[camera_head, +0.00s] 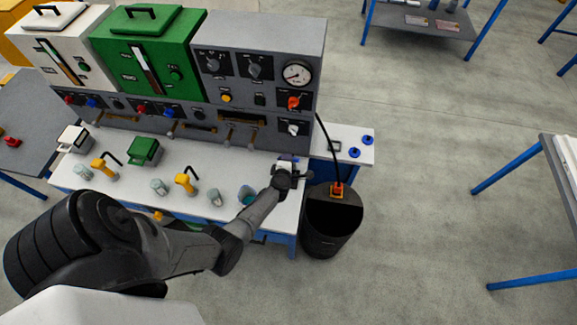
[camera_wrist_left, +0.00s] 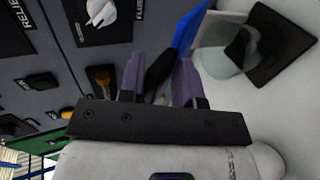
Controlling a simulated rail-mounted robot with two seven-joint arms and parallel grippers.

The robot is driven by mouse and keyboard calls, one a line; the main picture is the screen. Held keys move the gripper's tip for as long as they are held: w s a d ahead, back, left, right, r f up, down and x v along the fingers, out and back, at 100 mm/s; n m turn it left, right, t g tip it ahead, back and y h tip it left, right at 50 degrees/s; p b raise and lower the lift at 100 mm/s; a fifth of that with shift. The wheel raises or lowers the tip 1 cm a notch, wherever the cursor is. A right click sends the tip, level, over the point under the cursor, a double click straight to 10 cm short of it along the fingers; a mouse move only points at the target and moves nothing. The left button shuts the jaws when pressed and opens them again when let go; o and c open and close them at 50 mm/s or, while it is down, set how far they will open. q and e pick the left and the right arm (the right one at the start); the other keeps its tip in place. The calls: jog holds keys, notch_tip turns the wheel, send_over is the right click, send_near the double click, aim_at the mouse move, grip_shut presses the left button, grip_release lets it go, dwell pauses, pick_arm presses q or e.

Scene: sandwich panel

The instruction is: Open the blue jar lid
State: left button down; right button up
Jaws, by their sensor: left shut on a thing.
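The blue jar (camera_head: 289,161) is at the right end of the white bench, mostly hidden behind my left gripper (camera_head: 284,178). In the left wrist view, a blue flat piece (camera_wrist_left: 189,30), apparently its lid, stands just past the fingertips, seen nearly edge-on. My left gripper (camera_wrist_left: 160,82) is shut on a black piece between its two purple-grey fingers, which looks like the lid's handle. How far the lid is raised from the jar cannot be told. My right gripper is not in view.
A grey control panel (camera_head: 262,45) with knobs and a gauge (camera_head: 297,74) rises behind the bench. A green jar (camera_head: 144,150), a white jar (camera_head: 74,139) and glass cups (camera_head: 214,197) stand to the left. A black bin (camera_head: 331,228) is at the right.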

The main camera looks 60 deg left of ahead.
pick_arm(q)
jog(key=shift+w+a+r, duration=0.8)
jog(key=shift+a+r, duration=0.05)
jog(key=shift+r, duration=0.05)
jog(key=c, duration=1.9)
grip_release()
jog(key=shift+w+a+r, duration=0.25)
jog(key=shift+w+a, duration=0.7)
jog(key=shift+o, duration=0.3)
jog(key=shift+w+a, duration=0.45)
jog(key=shift+w+a+f+b, duration=0.1)
jog(key=shift+w+a+b, duration=0.2)
jog(key=shift+w+a, duration=0.25)
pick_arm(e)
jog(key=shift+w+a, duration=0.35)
pick_arm(q)
grip_shut()
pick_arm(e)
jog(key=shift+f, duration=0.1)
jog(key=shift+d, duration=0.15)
pick_arm(q)
jog(key=o, duration=0.7)
grip_release()
